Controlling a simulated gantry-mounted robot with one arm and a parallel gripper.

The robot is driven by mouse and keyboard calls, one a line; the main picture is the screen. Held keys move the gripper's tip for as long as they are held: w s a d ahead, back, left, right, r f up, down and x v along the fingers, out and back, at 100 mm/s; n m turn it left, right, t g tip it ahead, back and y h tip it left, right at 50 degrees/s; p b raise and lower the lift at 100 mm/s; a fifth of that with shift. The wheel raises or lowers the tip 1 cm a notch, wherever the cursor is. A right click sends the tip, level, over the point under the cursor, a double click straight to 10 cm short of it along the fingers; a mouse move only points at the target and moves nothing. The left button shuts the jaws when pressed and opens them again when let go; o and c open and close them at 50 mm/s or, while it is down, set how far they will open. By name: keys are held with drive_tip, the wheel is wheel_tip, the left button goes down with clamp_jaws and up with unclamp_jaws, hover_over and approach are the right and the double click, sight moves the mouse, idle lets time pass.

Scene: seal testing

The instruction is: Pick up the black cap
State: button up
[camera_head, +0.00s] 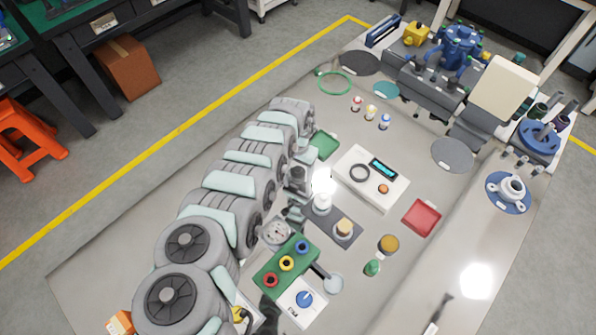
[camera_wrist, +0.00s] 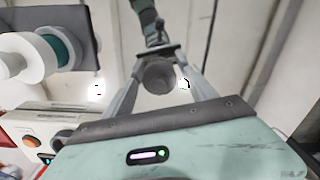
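A dark round piece, which looks like the black cap (camera_wrist: 158,75), shows in the middle of the wrist view. My gripper (camera_wrist: 158,62) has one finger on each side of it, and the fingers draw closer together toward their tips. I cannot tell whether they touch the piece or stand clear of it. A dark green jointed piece lies just beyond the tips. In the head view my gripper (camera_head: 294,210) is small and partly hidden by my arm, beside the white cylinder (camera_head: 322,203). The black cap cannot be made out clearly there.
The dark pad (camera_head: 334,235) carries the white cylinder and a tan-topped piece. A white device (camera_head: 352,190) with an orange button is to the right. A green block (camera_head: 268,281) with coloured rings is below. A red tray (camera_head: 421,217) is farther right, with open table around it.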

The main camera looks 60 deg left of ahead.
drive_tip(key=c, duration=1.2)
drive_tip(key=shift+r, duration=0.1)
